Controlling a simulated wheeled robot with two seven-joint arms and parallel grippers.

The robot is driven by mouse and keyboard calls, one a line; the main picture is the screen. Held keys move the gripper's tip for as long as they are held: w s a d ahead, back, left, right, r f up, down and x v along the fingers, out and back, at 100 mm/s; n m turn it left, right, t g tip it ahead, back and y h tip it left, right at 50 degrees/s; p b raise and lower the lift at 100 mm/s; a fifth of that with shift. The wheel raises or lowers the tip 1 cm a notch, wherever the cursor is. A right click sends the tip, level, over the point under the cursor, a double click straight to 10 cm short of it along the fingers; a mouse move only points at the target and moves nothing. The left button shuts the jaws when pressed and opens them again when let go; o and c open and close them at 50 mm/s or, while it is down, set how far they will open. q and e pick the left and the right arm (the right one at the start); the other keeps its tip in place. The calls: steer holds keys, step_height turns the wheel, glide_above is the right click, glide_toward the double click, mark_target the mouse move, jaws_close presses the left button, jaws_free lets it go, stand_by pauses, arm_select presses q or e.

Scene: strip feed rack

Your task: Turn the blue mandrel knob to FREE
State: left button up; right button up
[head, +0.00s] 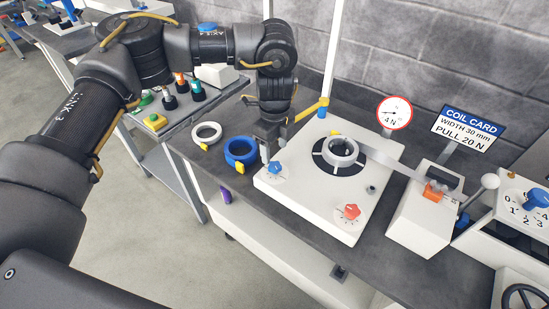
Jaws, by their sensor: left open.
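The blue mandrel knob (275,167) is on the front left of the white feed unit's top (306,190), on a pale dial whose lettering is too small to read. My left gripper (266,157) points down just above and beside this knob. Its jaws are open, and they partly block the view around the knob; I cannot tell whether they touch it. A red knob (351,211) sits at the front right of the same unit. My right gripper is out of view.
A metal coil (340,151) sits on the unit, its strip running right to a white block (425,215). A blue ring (240,151) and a white ring (207,133) lie left of the unit. A gauge (394,112) and a coil card sign (468,129) stand behind.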

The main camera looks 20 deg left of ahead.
mark_target(274, 165)
arm_select(q)
step_height(274, 165, up, 5)
steer(key=shift+r, duration=0.1)
stand_by(0.3)
